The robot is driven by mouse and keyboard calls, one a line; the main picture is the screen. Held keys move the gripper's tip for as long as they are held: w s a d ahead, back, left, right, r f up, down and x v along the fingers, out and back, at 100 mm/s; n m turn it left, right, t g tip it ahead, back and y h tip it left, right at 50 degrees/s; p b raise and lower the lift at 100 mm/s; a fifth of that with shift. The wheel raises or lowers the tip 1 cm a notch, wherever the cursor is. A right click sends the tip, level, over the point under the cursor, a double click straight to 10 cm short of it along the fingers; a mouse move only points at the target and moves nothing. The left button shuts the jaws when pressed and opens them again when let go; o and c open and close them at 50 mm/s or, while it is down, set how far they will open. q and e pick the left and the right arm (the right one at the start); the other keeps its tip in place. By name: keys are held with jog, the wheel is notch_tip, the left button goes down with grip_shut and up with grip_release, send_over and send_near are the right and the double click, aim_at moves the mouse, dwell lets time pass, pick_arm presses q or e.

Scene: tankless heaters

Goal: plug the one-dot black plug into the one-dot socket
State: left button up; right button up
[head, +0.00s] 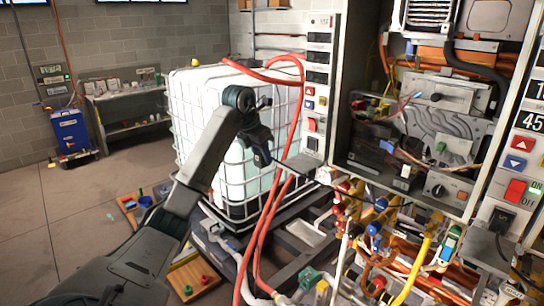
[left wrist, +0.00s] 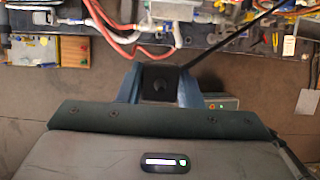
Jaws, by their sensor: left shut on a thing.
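My left gripper (head: 262,152) reaches in from the lower left in the head view, in front of the white caged tank. In the left wrist view its two blue fingers (left wrist: 159,88) are shut on a square black plug (left wrist: 160,82). A black cable (left wrist: 238,36) runs from beside the plug to the upper right. I cannot make out dots on the plug. A grey socket-like plate (head: 311,144) sits below a red switch on the narrow panel to the gripper's right, apart from it; its marking is too small to read. My right gripper is not in view.
Red hoses (head: 268,225) hang just right of the gripper. A small grey shelf (head: 303,165) juts from the narrow panel. Another black plug (head: 502,220) sits on the right panel. Pipes and valves (head: 400,255) crowd the lower right. Floor at left (head: 70,215) is clear.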

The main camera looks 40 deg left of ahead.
pick_arm(q)
jog(key=shift+s+a, duration=0.15)
jog(key=shift+s, duration=0.15)
jog(key=shift+s+a+f, duration=0.1)
jog(key=shift+a, duration=0.05)
jog(key=shift+w+a+f, duration=0.1)
jog(key=shift+w+f, duration=0.05)
jog(key=shift+w, duration=0.1)
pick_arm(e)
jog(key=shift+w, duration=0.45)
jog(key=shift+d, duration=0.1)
pick_arm(q)
jog(key=shift+s+f+b, duration=0.1)
jog(key=shift+f+b, duration=0.15)
jog(key=shift+b, duration=0.05)
notch_tip(320, 180, down, 14)
jog(key=b, duration=1.3)
jog(key=shift+r+b, duration=0.15)
jog(key=shift+b, duration=0.2)
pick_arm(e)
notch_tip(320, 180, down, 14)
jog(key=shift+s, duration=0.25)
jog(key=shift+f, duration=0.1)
